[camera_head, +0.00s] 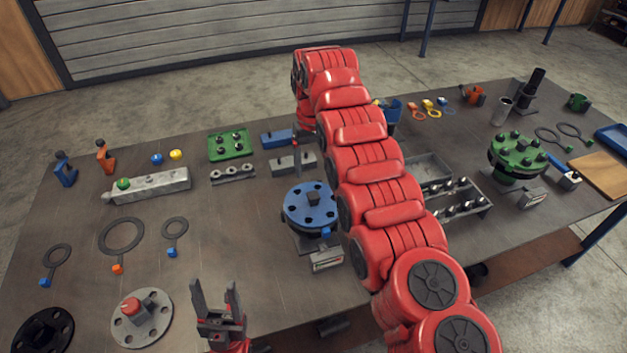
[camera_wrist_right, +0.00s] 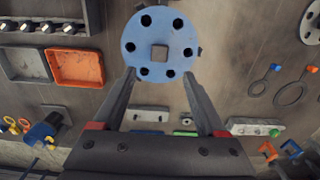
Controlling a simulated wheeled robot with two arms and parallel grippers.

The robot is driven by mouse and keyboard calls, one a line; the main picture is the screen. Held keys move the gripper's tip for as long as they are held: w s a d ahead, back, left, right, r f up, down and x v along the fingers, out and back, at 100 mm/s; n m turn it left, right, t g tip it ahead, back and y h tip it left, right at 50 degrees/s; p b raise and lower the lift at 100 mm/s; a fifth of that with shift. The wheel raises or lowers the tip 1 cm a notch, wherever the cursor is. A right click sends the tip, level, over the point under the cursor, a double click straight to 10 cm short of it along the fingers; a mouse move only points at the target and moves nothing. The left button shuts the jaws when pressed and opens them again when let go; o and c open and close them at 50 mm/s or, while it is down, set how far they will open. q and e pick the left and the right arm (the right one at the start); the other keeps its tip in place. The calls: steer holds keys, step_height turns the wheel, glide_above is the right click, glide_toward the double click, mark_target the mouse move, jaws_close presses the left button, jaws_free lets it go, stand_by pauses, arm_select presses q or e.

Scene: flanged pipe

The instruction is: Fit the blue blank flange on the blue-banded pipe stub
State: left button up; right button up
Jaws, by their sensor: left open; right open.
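The blue blank flange (camera_head: 309,206), a disc with a ring of holes and a square boss, lies flat on a stand mid-table with a label plate in front. It also shows in the right wrist view (camera_wrist_right: 143,45). Any pipe stub or blue band under it is hidden; whether it is seated I cannot tell. No bolts show in its holes. My right gripper (camera_wrist_right: 159,76) is open and empty, its fingertips pointing toward the flange's near edge; contact is unclear. My left gripper (camera_head: 215,290) is open and empty near the front edge, left of the flange.
My right arm crosses mid-table and hides part of it. A green bolted flange (camera_head: 518,152) stands at right. A grey flange (camera_head: 141,317) and black flange (camera_head: 43,332) lie front left. Ring gaskets (camera_head: 121,236), a green bolt tray (camera_head: 232,145) and a nut rack (camera_head: 233,174) lie around.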

step_height(320, 180, up, 16)
steer(key=p, duration=1.4)
steer(key=shift+s, duration=0.15)
steer(key=shift+d+r, duration=0.1)
